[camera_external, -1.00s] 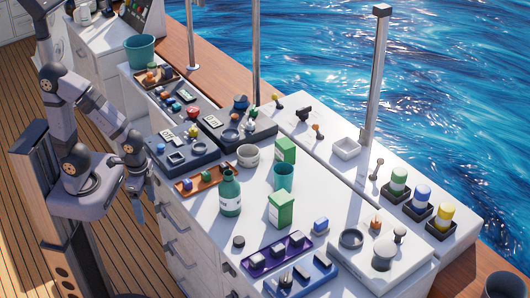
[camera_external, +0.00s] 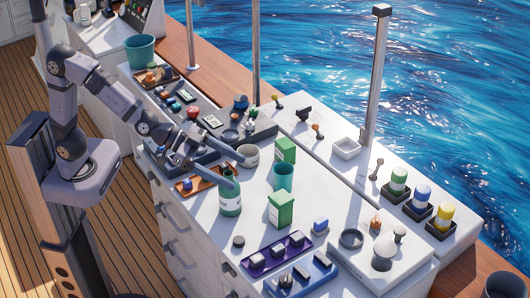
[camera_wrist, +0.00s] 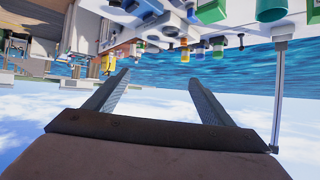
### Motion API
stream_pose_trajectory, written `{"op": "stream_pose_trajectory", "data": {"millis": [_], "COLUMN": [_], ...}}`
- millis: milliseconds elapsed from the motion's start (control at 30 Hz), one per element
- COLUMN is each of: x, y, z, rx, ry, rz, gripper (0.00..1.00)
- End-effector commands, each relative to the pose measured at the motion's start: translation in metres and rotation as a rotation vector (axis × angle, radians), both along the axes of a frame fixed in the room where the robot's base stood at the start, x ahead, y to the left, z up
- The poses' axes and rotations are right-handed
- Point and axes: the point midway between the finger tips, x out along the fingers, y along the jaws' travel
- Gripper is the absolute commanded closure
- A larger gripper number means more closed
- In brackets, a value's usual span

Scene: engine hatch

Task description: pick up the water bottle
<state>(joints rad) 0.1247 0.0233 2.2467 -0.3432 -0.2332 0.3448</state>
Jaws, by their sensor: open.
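The water bottle (camera_external: 230,203) is green with a white label and stands upright on the white counter in the external view. My gripper (camera_external: 240,173) is open, its two long fingers apart and pointing to the right. The lower finger's tip overlaps the bottle's top in the picture and hides its neck. I cannot tell whether it touches the bottle. In the wrist view my gripper (camera_wrist: 158,76) shows nothing between its fingers but background. I cannot make out the bottle there.
A white bowl (camera_external: 249,155) lies near the upper finger. A teal cup (camera_external: 283,176) and two green boxes, one nearer (camera_external: 281,211) and one farther (camera_external: 285,150), stand right of the bottle. An orange tray (camera_external: 186,186) is left of it. A purple tray (camera_external: 258,263) lies in front.

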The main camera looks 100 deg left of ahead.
Motion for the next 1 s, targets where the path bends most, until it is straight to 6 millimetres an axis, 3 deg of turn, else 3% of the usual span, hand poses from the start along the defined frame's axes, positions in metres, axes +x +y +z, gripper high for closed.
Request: {"op": "stream_pose_trajectory", "data": {"millis": [33, 100, 133, 200, 367, 500, 700, 1000], "x": [0.015, 0.032, 0.032, 0.035, 0.032, 0.017, -0.016, -0.067], "y": [-0.001, 0.002, 0.016, 0.04, 0.084, 0.112, 0.13, 0.138], "z": [0.031, 0.069, 0.035, -0.001, -0.068, -0.126, -0.186, -0.251], "rx": [0.009, 0.025, 0.047, 0.087, 0.16, 0.193, 0.178, 0.057], "ry": [-0.08, -0.197, -0.182, -0.198, -0.251, -0.305, -0.375, -0.447], "rz": [0.013, 0.043, 0.065, 0.102, 0.154, 0.17, 0.166, 0.17], "gripper": [0.24, 0.24, 0.24, 0.24, 0.24, 0.24, 0.24, 0.24]}}
